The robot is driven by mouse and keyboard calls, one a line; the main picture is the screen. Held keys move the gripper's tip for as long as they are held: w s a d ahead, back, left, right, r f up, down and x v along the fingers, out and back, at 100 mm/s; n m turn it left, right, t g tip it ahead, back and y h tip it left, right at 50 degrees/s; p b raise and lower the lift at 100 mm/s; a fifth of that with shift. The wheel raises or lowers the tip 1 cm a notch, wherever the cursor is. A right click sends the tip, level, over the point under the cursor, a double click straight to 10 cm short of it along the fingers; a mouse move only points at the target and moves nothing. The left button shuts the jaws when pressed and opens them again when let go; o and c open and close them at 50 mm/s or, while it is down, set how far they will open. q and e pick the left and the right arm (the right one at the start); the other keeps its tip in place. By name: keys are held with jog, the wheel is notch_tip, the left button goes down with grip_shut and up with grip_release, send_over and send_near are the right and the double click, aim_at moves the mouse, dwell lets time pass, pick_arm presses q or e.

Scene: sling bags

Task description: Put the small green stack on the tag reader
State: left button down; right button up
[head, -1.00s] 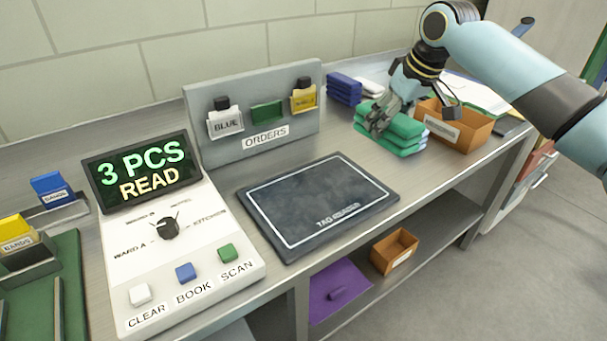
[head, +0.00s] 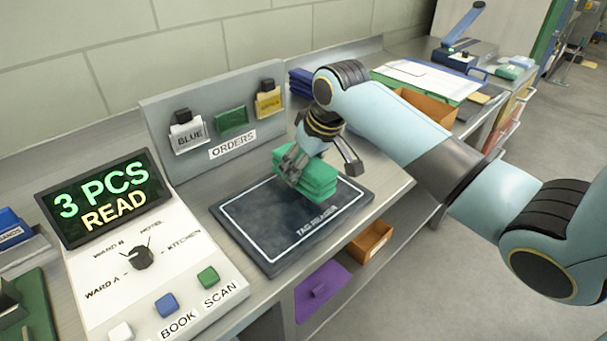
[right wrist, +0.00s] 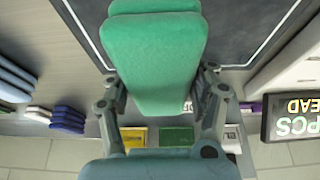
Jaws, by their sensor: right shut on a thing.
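The small green stack (head: 318,180) is in my right gripper (head: 306,172), over the right back part of the tag reader (head: 265,222). I cannot tell whether the stack touches the reader's dark surface. In the right wrist view the stack (right wrist: 153,55) sits between the two fingers (right wrist: 165,100), with the reader (right wrist: 235,30) behind it. The reader is a flat dark pad with a white outline. The display (head: 105,200) beside it shows "3 PCS READ". My left gripper is not in view.
A console with a knob (head: 142,258) and several buttons stands left of the reader. The orders board (head: 215,125) stands behind it. Blue folded stacks (head: 300,84) and an orange bin (head: 425,105) are at the back. A lower shelf holds a purple item (head: 320,290) and a small orange box (head: 369,243).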

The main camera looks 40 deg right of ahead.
notch_tip(320, 180, down, 3)
jog(key=shift+r, duration=0.1)
jog(key=shift+f, duration=0.45)
jog(key=o, duration=1.3)
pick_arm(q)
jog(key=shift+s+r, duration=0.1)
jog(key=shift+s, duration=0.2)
pick_arm(e)
jog(key=v, duration=1.2)
jog(key=shift+p, duration=0.3)
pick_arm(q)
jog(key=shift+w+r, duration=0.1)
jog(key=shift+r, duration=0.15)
